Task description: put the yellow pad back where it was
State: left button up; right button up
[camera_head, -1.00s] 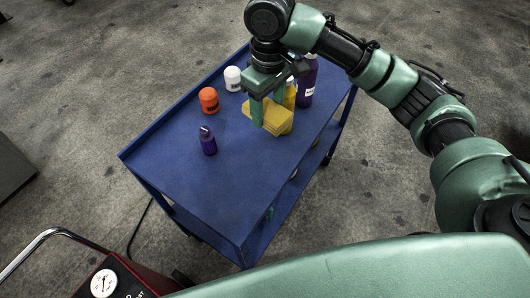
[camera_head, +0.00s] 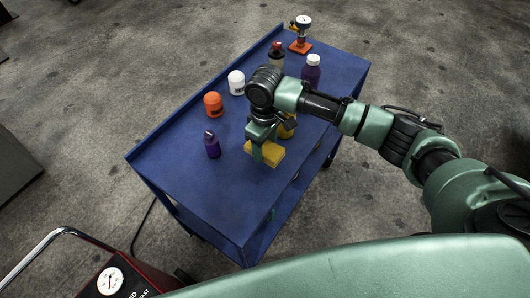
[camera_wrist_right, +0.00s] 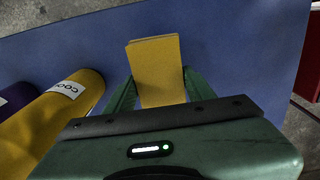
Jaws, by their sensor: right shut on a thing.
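The yellow pad (camera_head: 268,154) is a flat block over the blue trolley top (camera_head: 215,190), near its right-hand long edge. My right gripper (camera_head: 265,151) is shut on it from above. In the right wrist view the pad (camera_wrist_right: 156,68) sits between the two green fingers of the gripper (camera_wrist_right: 158,92). I cannot tell whether the pad touches the trolley top or is held just above it. A yellow bottle (camera_head: 288,129) stands close behind the pad, partly hidden by my gripper. My left gripper is not in view.
A small purple bottle (camera_head: 212,146), an orange-lidded jar (camera_head: 213,105) and a white jar (camera_head: 236,83) stand left of and behind the gripper. A larger purple bottle (camera_head: 312,72), a dark-capped bottle (camera_head: 277,58) and a gauge on an orange base (camera_head: 301,46) stand farther back. The front trolley top is clear.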

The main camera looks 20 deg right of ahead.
aim_at(265, 155)
jog(key=shift+f+p, duration=0.3)
jog(key=shift+f, duration=1.9)
jog(key=o, duration=1.2)
jog(key=shift+f, duration=0.15)
notch_tip(265, 155, up, 12)
jog(key=b, duration=0.2)
jog(key=shift+r+b, duration=0.2)
jog(key=shift+b, duration=0.1)
